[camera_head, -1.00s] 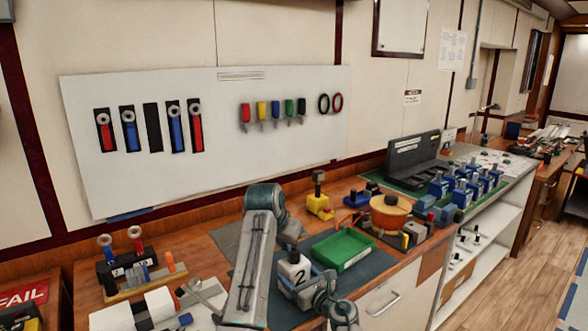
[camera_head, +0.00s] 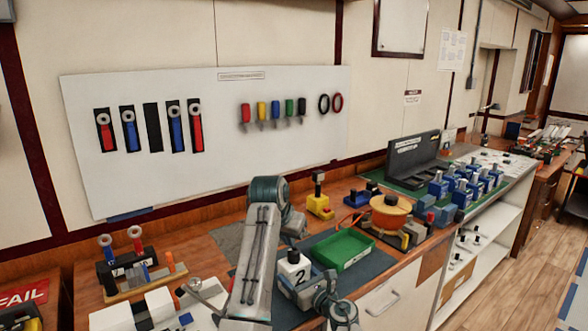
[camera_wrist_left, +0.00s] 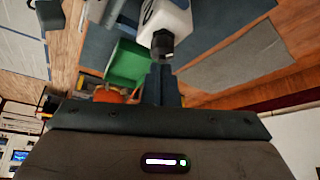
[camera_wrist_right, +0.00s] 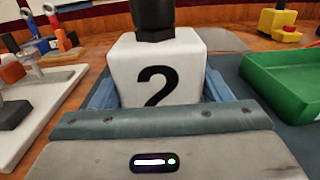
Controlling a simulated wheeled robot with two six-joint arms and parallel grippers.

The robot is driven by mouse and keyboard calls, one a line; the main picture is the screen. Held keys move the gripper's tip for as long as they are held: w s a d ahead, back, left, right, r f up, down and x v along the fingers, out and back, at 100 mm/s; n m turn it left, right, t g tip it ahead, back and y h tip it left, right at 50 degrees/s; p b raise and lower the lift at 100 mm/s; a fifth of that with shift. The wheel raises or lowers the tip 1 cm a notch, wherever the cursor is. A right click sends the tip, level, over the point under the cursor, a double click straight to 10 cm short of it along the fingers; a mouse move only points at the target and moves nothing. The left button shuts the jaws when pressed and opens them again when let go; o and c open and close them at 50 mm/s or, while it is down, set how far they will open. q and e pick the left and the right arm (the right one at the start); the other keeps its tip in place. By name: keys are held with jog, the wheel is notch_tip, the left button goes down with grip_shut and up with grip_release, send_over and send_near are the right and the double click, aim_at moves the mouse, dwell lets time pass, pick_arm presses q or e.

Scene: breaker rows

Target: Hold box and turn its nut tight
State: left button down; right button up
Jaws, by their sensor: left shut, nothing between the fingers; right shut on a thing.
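The white box marked 2 (camera_head: 294,272) stands upright over the dark mat. Its black nut (camera_head: 293,256) sits on top; the right wrist view shows the nut (camera_wrist_right: 153,16) on the box (camera_wrist_right: 158,75), cut off by the upper edge. My right gripper (camera_wrist_right: 160,92) is shut on the box, one finger on each side. My left gripper (camera_head: 296,238) is above the box. In the left wrist view its fingers (camera_wrist_left: 164,72) are together and empty, pointing toward the nut (camera_wrist_left: 163,45) on the box (camera_wrist_left: 165,20). The exact gap to the nut cannot be told.
A green tray (camera_head: 344,249) lies right of the box. A yellow block with a black knob (camera_head: 320,206) stands behind. An orange round thing (camera_head: 390,208) and blue units (camera_head: 460,192) are farther right. A tool stand (camera_head: 140,272) and white blocks (camera_head: 160,303) are left.

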aim_at(291, 260)
pick_arm(q)
jog(key=shift+f, duration=2.6)
jog(key=shift+w+d, duration=0.1)
jog(key=shift+w, duration=0.15)
jog(key=shift+w+a, duration=0.15)
jog(key=shift+a, duration=0.1)
notch_tip(291, 260, up, 6)
jog(key=shift+s, duration=0.4)
jog(key=shift+a, duration=0.1)
